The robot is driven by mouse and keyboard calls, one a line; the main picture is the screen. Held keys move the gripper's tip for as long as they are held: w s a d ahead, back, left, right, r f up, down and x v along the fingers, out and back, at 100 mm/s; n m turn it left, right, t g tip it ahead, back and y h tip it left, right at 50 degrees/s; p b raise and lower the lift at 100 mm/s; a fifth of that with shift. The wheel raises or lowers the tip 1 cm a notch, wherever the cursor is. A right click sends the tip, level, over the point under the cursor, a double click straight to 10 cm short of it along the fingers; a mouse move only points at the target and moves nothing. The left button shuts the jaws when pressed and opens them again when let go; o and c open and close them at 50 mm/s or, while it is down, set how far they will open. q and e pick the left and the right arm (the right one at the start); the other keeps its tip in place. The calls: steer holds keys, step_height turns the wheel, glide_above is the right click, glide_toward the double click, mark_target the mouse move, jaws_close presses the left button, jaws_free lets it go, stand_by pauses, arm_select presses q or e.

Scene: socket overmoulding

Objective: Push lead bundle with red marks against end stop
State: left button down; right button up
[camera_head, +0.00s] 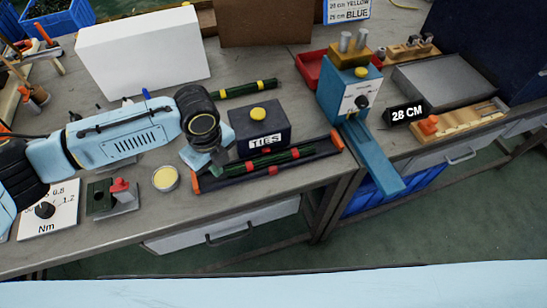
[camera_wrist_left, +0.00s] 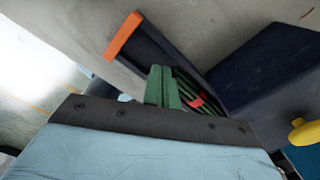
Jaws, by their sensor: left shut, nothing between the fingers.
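The lead bundle with red marks (camera_head: 291,156) is a dark green bundle lying lengthwise in a dark tray (camera_head: 225,182). The tray has an orange end piece at the left (camera_head: 196,183) and another at the right (camera_head: 337,140). My left gripper (camera_head: 217,162) is shut and empty, pointing down at the tray's left part, by the bundle's left end. In the left wrist view its green fingertips (camera_wrist_left: 162,86) stand close to the bundle (camera_wrist_left: 186,90) and its red mark. I cannot tell if they touch it. My right gripper is not in view.
A dark box labelled TIES (camera_head: 238,126) with a yellow knob stands right behind the tray. A bundle with yellow marks (camera_head: 240,90) lies further back. A round yellow-topped tin (camera_head: 165,178) and a red-topped fixture (camera_head: 121,196) are left of the tray. A blue machine (camera_head: 350,95) stands at right.

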arm_select(q)
steer(key=shift+f, duration=0.2)
stand_by(0.5)
steer(key=shift+f, duration=0.4)
steer(key=shift+d, duration=0.1)
